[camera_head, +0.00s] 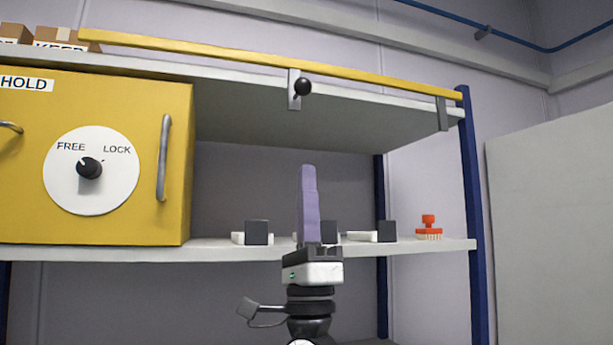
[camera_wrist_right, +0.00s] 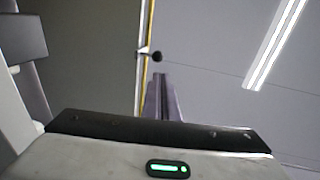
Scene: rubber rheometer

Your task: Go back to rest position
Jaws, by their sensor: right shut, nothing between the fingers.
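My right gripper (camera_head: 308,172) points straight up in the head view, in front of the shelf and a little right of the picture's middle. Its purple fingers are shut together with nothing between them. In the right wrist view the shut fingers (camera_wrist_right: 160,80) point away, with the black lever knob (camera_wrist_right: 156,56) beyond them. In the head view the knob (camera_head: 302,87) hangs at the upper shelf's front edge, above the fingertips and apart from them in the picture. My left gripper is in neither view.
A yellow cabinet (camera_head: 178,100) with a FREE/LOCK dial (camera_head: 90,168) stands on the left. The lower shelf (camera_head: 215,252) holds white and dark blocks and a red brush-like item (camera_head: 429,230). A yellow bar (camera_head: 230,54) and blue post (camera_head: 472,200) frame the shelf. Free room lies right of the post.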

